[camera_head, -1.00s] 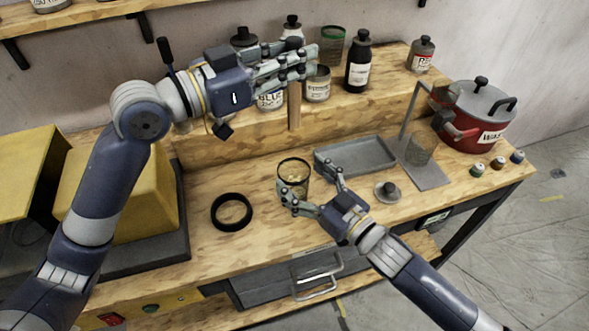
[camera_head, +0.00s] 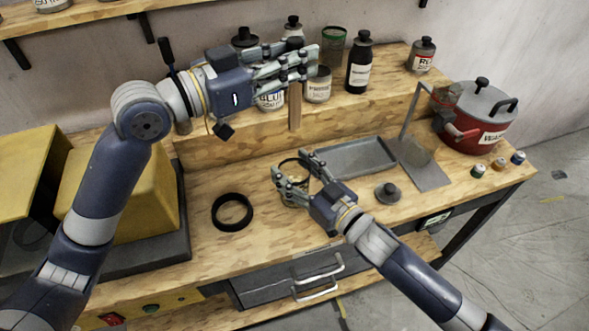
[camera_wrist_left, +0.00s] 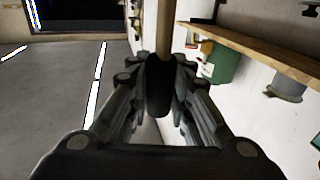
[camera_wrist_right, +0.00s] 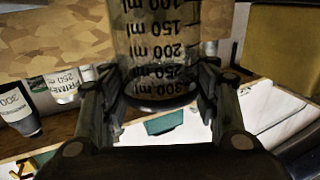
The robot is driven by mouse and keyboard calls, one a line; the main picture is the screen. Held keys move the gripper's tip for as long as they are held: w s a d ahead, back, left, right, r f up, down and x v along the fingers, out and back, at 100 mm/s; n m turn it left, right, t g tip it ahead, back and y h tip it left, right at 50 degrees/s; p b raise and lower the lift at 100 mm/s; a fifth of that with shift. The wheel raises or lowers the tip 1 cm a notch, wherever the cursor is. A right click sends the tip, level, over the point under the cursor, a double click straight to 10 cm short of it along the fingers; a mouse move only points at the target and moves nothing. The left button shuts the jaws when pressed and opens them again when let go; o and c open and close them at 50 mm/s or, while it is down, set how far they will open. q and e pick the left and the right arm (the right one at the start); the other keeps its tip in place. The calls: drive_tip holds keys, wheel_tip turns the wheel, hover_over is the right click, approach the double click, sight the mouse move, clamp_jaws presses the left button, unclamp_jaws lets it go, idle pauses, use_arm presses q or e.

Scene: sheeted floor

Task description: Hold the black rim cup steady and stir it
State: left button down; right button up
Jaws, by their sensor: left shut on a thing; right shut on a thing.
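The black rim cup (camera_head: 294,184) is clear with a dark rim and stands upright on the bench, partly hidden by my right fingers. The right wrist view shows the clear cup (camera_wrist_right: 160,45) with ml marks between the fingers. My right gripper (camera_head: 291,171) is shut around its sides. My left gripper (camera_head: 296,67) is shut on a wooden stirring stick (camera_head: 295,108), held upright above and behind the cup, its lower end apart from the cup. The left wrist view shows a dark handle (camera_wrist_left: 160,85) between the fingers and the stick's wooden shaft (camera_wrist_left: 163,25).
A black ring (camera_head: 232,212) lies left of the cup. A grey tray (camera_head: 358,157), a small dark lid (camera_head: 388,192) and a metal stand (camera_head: 425,172) are to the right. Bottles and jars, including a black bottle (camera_head: 359,72), line the raised shelf. A red pot (camera_head: 475,128) stands far right.

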sight(301, 92)
use_arm(q)
drive_tip(key=shift+g+y, duration=0.4)
drive_tip(key=shift+y, duration=0.2)
drive_tip(key=f, duration=0.2)
drive_tip(key=w+f, duration=0.1)
drive_tip(key=f, duration=0.1)
drive_tip(key=d+f, duration=0.1)
drive_tip(key=f, duration=0.2)
drive_tip(key=shift+w, duration=0.2)
wheel_tip(301, 92, down, 14)
idle(0.5)
drive_tip(key=shift+f, duration=0.1)
drive_tip(key=shift+s, duration=0.2)
idle(0.7)
